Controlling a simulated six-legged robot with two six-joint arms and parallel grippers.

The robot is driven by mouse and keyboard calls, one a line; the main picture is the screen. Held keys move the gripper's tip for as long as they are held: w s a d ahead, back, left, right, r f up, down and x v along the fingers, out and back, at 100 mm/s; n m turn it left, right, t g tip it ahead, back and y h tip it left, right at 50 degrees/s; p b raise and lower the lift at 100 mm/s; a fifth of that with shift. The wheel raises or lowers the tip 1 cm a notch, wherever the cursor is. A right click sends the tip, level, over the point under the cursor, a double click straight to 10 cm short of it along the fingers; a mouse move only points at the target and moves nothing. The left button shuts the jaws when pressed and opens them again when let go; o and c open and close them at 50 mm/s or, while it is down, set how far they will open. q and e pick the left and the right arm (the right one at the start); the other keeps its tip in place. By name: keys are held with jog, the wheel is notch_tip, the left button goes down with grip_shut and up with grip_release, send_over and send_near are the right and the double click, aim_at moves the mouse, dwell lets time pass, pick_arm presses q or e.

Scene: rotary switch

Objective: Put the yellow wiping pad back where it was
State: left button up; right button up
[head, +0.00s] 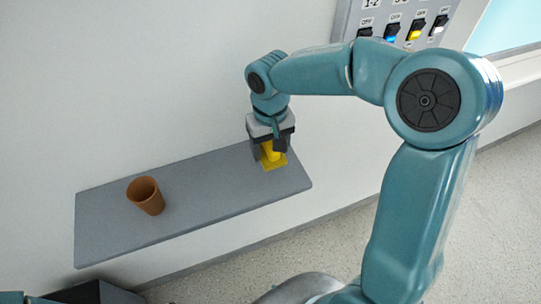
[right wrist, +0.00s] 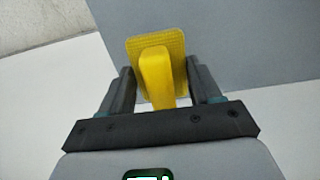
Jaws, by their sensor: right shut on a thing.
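The yellow wiping pad (head: 274,162) is at the right part of the grey shelf, under my right gripper (head: 269,152). In the right wrist view the pad (right wrist: 172,47) shows a flat textured base and a raised yellow handle. My right gripper (right wrist: 155,85) is shut on that handle, with one dark finger on each side. The pad's base is over the shelf surface; I cannot tell whether it touches it. My left gripper does not show clearly; only a dark part of my body is at the lower left of the head view.
The grey shelf (head: 200,200) runs along the white wall. A brown cup (head: 146,195) stands on its left part. The shelf between cup and pad is clear. A switch panel (head: 405,28) with several switches is on the wall at upper right.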

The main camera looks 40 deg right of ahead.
aim_at(271, 144)
jog(key=shift+f, duration=2.1)
jog(key=shift+f, duration=0.1)
jog(key=shift+f, duration=0.15)
jog(key=o, duration=0.9)
notch_tip(271, 144, up, 13)
jog(key=shift+f, duration=0.2)
jog(key=shift+s, duration=0.15)
